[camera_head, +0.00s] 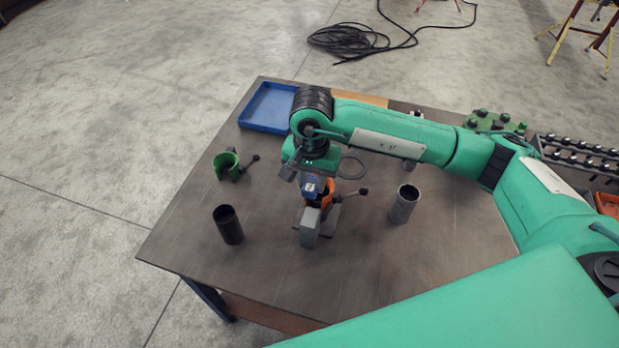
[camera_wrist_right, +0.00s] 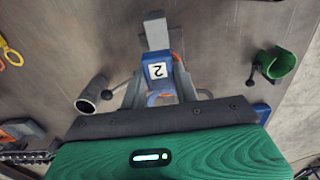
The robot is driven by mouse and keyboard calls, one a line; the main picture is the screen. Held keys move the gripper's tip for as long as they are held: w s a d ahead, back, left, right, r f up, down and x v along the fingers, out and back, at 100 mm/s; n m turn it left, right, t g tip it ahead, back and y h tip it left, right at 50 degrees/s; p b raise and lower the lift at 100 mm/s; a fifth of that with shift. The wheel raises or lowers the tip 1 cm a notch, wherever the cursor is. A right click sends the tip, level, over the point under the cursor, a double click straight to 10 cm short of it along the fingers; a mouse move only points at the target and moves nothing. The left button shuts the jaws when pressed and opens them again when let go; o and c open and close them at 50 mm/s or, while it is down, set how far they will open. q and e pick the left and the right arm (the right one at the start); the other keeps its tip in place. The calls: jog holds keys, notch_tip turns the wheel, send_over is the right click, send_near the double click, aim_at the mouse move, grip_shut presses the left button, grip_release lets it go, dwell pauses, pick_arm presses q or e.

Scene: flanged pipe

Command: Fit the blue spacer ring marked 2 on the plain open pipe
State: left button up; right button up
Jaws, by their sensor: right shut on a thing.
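The blue spacer ring (camera_head: 311,186) carries a white tag marked 2, which is clear in the right wrist view (camera_wrist_right: 158,70). My right gripper (camera_wrist_right: 160,86) is shut on it, over the middle of the table. An orange clamp (camera_head: 328,193) with a lever is right beside and below the ring; whether they touch is hidden. Two open upright pipes show: a grey one (camera_head: 404,204) to the right and a black one (camera_head: 228,225) to the left. Neither has a ring on it. The grey pipe also shows in the wrist view (camera_wrist_right: 90,95). My left gripper is out of view.
A grey block (camera_head: 310,229) stands in front of the held ring. A green clamp (camera_head: 227,166) with a lever stands at left. A blue tray (camera_head: 268,107) lies at the back left. A rack (camera_head: 580,157) and green part (camera_head: 495,122) are at right. The table's front left is clear.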

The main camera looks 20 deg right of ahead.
aim_at(312, 184)
jog(key=shift+s+d+f, duration=0.15)
jog(key=shift+f, duration=0.35)
notch_tip(312, 184, down, 2)
jog(key=shift+f+b, duration=0.25)
jog(key=shift+b, duration=0.2)
jog(key=shift+f, duration=0.65)
jog(key=shift+f+b, duration=0.1)
jog(key=shift+b, duration=0.6)
